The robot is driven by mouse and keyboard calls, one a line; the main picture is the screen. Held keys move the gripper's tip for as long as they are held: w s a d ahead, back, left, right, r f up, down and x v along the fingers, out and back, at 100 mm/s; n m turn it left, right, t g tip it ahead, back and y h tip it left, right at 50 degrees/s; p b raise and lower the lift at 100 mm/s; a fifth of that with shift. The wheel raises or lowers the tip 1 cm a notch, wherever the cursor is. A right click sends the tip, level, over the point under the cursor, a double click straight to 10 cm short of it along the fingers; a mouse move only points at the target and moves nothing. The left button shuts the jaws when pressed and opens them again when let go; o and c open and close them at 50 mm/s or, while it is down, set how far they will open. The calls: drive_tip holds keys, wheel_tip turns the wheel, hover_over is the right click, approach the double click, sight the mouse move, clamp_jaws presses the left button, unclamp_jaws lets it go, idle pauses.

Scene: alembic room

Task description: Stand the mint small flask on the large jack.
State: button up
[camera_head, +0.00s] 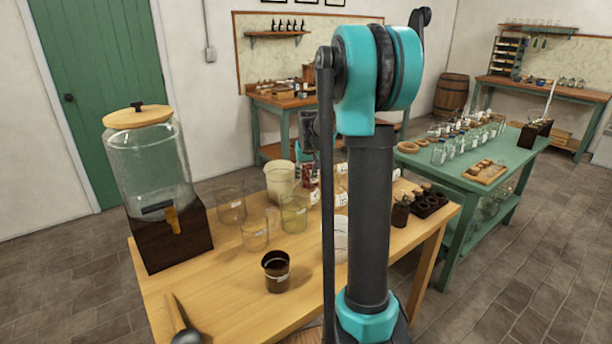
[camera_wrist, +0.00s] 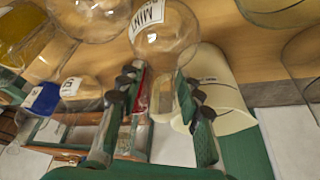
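In the wrist view a clear round glass flask (camera_wrist: 168,32) has a white label reading "MIN", the rest cut off from sight. Its narrow neck lies between the two fingers of my gripper (camera_wrist: 158,82). The fingers look apart, with a gap showing on the neck's left side; the flask does not look clamped. In the head view my gripper (camera_head: 322,130) is partly hidden behind my arm, above the back of the wooden table (camera_head: 215,290). I cannot make out the mint flask or the large jack in the head view; my arm hides part of the table.
A glass dispenser (camera_head: 147,165) stands on the table's left. Clear beakers (camera_head: 254,233), a cream pot (camera_head: 280,180) and a brown cup (camera_head: 276,270) stand near the middle. A dark holed block (camera_head: 428,205) is at the right. A green table (camera_head: 478,185) with labelled jars is beyond.

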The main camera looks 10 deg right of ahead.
drive_tip(key=shift+o, duration=1)
drive_tip(key=shift+r, duration=0.1)
